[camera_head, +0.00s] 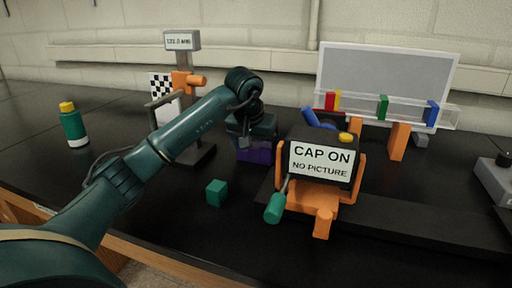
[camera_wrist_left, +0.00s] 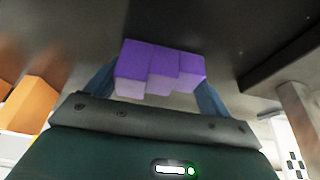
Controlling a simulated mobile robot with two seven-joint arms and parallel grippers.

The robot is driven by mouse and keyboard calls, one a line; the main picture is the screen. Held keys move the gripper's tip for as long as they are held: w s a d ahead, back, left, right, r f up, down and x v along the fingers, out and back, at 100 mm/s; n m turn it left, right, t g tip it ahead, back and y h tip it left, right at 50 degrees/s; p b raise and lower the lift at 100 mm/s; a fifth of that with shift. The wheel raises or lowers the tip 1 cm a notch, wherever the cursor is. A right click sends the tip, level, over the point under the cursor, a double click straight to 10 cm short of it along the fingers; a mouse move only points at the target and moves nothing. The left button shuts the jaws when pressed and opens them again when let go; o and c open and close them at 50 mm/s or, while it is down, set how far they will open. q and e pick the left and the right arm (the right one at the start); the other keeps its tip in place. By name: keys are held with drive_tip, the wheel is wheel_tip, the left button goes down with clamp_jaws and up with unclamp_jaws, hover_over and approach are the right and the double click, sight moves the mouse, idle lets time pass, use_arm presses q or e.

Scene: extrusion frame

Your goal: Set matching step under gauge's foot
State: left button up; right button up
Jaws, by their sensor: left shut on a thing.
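My left gripper (camera_head: 254,150) is shut on a purple stepped block (camera_head: 256,155), which is partly hidden by the gripper body. In the left wrist view the block (camera_wrist_left: 160,66) shows its steps between the two blue-grey fingers of the gripper (camera_wrist_left: 158,78). The gauge (camera_head: 181,41) stands to the left of the gripper, with a "mm" display on a post, an orange part (camera_head: 185,82) and a dark base (camera_head: 196,156). The block is to the right of this base and apart from it. My arm hides the gauge's lower middle, so its foot is not clear. My right gripper is not in view.
A small green cube (camera_head: 216,192) lies in front of the gauge. A green bottle (camera_head: 73,126) stands far left. A clear rail (camera_head: 405,108) with coloured blocks is behind right.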

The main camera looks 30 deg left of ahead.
use_arm(q)
drive_tip(key=shift+f, duration=0.1)
drive_tip(key=o, duration=0.9)
drive_tip(key=shift+o, duration=0.2)
